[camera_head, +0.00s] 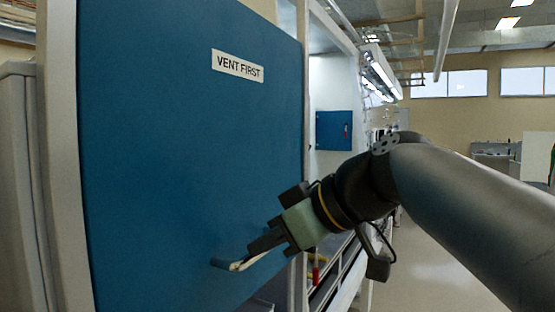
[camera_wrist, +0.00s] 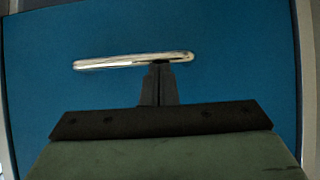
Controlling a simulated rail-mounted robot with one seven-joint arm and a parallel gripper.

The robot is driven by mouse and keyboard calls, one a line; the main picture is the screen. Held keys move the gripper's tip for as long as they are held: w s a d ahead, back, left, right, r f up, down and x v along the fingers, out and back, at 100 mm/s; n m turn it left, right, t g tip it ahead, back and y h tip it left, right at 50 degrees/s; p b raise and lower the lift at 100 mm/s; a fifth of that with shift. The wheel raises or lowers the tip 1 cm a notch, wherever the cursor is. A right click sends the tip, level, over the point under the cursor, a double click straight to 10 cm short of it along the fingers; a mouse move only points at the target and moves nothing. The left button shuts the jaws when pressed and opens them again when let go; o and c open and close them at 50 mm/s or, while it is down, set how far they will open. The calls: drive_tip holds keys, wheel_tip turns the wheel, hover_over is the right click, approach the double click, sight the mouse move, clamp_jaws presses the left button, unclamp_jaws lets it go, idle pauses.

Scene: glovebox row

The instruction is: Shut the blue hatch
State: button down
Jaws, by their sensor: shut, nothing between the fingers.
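The blue hatch (camera_head: 180,130) is a large flat panel that fills the left half of the head view, with a white "VENT FIRST" label (camera_head: 238,65). Its right edge stands in front of a white upright; how far it is from its frame I cannot tell. A pale metal bar handle (camera_head: 245,263) is low on the panel. My gripper (camera_head: 250,247) is at the handle, fingers together. In the wrist view, the blue panel (camera_wrist: 60,90) fills the background. The shut fingertips (camera_wrist: 159,66) are at the right part of the handle (camera_wrist: 110,62); contact is unclear.
A smaller blue panel (camera_head: 333,130) with a red part is on the white box farther back. A grey cabinet (camera_head: 15,180) stands at the far left. A red-handled item (camera_head: 316,275) is below my gripper. Open floor (camera_head: 430,260) lies to the right.

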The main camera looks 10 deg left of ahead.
wheel_tip(320, 180, down, 19)
drive_tip(key=b, duration=1.5)
drive_tip(key=shift+f, duration=0.2)
wheel_tip(320, 180, up, 32)
drive_tip(key=r+p, duration=0.1)
drive_tip(key=p, duration=2.9)
drive_tip(key=d+f+m+g+h, duration=0.1)
drive_tip(key=d+f+m+h, duration=0.2)
drive_tip(key=f, duration=0.6)
drive_tip(key=d+f+m+h, duration=0.25)
drive_tip(key=d+f, duration=0.25)
drive_tip(key=f, duration=0.5)
drive_tip(key=s+d+f+m+g+h, duration=0.1)
drive_tip(key=s+d+f+m, duration=0.1)
drive_tip(key=s+d+f, duration=0.2)
drive_tip(key=s+d+f+m+g+h, duration=0.1)
drive_tip(key=s+d+f+m+h, duration=0.1)
drive_tip(key=f, duration=0.7)
drive_tip(key=s+d+f+m+g+h, duration=0.1)
drive_tip(key=s+d+f+m+h, duration=0.1)
drive_tip(key=s+d+f, duration=0.4)
drive_tip(key=shift+s+d+f+m, duration=0.3)
drive_tip(key=shift+f+m, duration=0.4)
drive_tip(key=shift+m, duration=0.15)
